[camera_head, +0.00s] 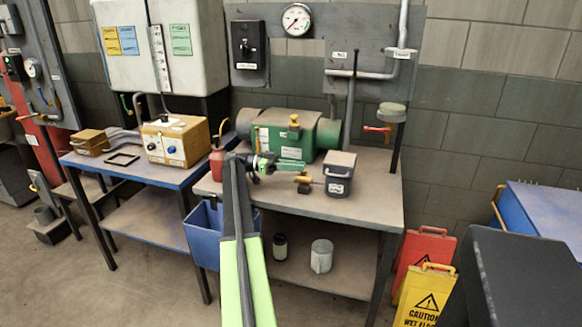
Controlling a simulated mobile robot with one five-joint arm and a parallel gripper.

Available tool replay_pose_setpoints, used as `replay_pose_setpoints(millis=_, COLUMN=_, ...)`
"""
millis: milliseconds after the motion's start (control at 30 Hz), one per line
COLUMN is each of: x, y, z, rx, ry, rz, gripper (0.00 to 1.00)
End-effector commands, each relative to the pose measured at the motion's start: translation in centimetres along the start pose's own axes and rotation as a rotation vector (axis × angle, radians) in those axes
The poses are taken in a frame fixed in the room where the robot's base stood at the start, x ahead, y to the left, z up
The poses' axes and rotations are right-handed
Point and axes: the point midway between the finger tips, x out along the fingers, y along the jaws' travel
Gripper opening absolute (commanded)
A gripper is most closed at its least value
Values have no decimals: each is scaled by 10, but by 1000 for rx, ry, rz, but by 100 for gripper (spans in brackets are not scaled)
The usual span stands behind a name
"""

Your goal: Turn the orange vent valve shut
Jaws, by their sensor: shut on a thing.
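My gripper (296,168) reaches in from the left at the front of the green machine, above the workbench. A separate red-orange lever (377,128) sticks out from the post at the right.
The green machine (268,135) with a yellow knob stands behind my gripper. The dark grey canister (339,181) is close on the right, a red bottle (217,166) on the left. The workbench (378,188) is bare at its right end. Caution signs (423,290) stand on the floor.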

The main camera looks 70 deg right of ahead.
Motion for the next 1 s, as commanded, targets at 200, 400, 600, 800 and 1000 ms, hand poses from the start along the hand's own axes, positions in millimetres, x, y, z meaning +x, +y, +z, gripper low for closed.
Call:
replay_pose_setpoints(millis=200, x=-3, y=1, z=0, rx=0, ry=1, rz=-4, gripper=23)
replay_pose_setpoints(millis=400, x=-10, y=2, z=0, rx=0, ry=3, rz=-12, gripper=32)
replay_pose_setpoints(millis=600, x=-11, y=2, z=-4, rx=0, ry=4, rz=-15, gripper=32)
replay_pose_setpoints(millis=800, x=-12, y=10, z=-40, rx=0, ry=4, rz=-15, gripper=32)
replay_pose_setpoints(millis=1000, x=27, y=33, z=-67, rx=0, ry=4, rz=-12, gripper=32)
